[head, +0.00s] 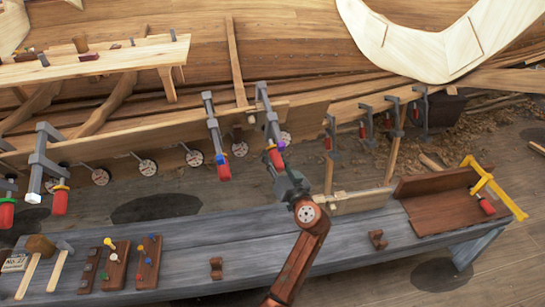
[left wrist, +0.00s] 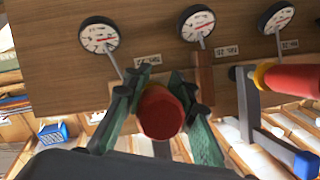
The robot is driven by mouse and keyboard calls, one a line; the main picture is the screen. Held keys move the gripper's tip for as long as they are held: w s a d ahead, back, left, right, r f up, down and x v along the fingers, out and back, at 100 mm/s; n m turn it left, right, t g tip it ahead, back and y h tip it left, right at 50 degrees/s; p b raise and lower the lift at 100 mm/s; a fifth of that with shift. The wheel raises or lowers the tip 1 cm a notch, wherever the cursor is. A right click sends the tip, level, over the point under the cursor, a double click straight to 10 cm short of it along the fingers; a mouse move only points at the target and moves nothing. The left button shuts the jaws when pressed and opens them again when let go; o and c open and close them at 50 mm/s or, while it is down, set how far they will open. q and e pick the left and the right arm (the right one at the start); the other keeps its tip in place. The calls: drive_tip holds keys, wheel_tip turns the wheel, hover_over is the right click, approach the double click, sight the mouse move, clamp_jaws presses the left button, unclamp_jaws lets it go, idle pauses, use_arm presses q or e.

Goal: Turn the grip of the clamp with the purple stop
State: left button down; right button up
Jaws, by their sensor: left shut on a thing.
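The clamp with the purple stop (head: 281,144) hangs on the plank edge near the middle of the head view, its grey bar (head: 264,98) tilted. Its red grip (head: 275,157) points down toward me. My left gripper (head: 278,167) is shut on this grip from below. In the left wrist view the round red end of the grip (left wrist: 160,112) sits between the two green fingers of the gripper (left wrist: 163,118). The purple stop is hidden in that view. My right gripper is not in view.
A neighbouring clamp (head: 213,128) hangs close to the left; its blue stop (left wrist: 306,164) shows in the wrist view. More clamps (head: 391,110) hang to the right. Dials (head: 194,158) line the plank. A grey bench (head: 180,235) with tools stands below.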

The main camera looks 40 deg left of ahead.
sight(281, 170)
use_arm(q)
drive_tip(key=shift+m+g, duration=0.3)
idle(0.5)
drive_tip(key=c, duration=1.5)
unclamp_jaws()
drive_tip(key=shift+s, duration=0.1)
drive_tip(key=shift+c, duration=0.2)
drive_tip(key=v, duration=1.2)
drive_tip(key=shift+f, duration=0.15)
